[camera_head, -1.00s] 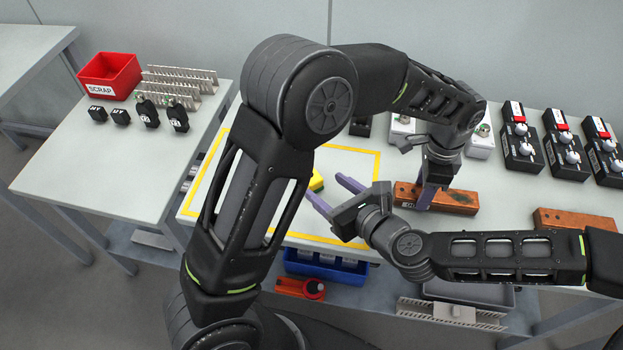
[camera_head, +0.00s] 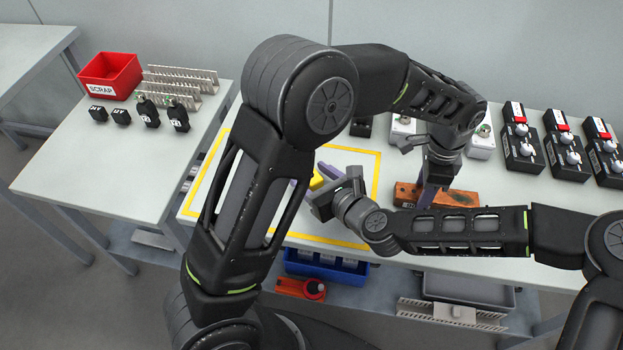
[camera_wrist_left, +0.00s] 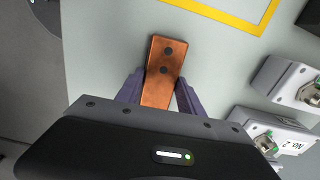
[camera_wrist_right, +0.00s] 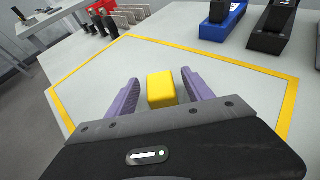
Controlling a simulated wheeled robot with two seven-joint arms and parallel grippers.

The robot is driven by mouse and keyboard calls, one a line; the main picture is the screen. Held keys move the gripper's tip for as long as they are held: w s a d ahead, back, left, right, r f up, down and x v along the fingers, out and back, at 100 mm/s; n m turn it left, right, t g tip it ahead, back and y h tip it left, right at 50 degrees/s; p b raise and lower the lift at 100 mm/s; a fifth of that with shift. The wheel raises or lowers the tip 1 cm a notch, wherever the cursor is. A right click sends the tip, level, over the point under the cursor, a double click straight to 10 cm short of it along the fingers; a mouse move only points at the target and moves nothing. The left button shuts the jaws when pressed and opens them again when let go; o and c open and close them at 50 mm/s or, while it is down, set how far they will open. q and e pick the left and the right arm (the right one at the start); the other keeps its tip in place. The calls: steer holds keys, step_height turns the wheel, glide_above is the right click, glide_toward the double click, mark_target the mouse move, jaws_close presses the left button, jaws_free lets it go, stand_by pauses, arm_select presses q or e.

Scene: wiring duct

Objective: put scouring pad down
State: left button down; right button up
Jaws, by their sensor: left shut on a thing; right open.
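A yellow block (camera_head: 317,181), perhaps the scouring pad, lies on the bench inside the yellow-taped area. In the right wrist view the yellow block (camera_wrist_right: 161,90) stands between the two purple fingers of my right gripper (camera_wrist_right: 160,80), with a gap on each side. That gripper is open. My left gripper (camera_head: 428,196) is at an orange-brown block (camera_head: 460,198) on the bench, right of the tape. In the left wrist view its fingers are shut on the orange-brown block (camera_wrist_left: 163,65), which has two dark holes on top.
Black boxes with white knobs (camera_head: 520,150) and white boxes (camera_head: 480,145) stand at the back right. A red SCRAP bin (camera_head: 108,76) and several black parts are on the left table. A blue bin (camera_head: 326,268) sits below the bench front. My left arm crosses above the taped area.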

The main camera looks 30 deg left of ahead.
steer(key=shift+c, duration=0.4)
jaws_close()
stand_by(0.7)
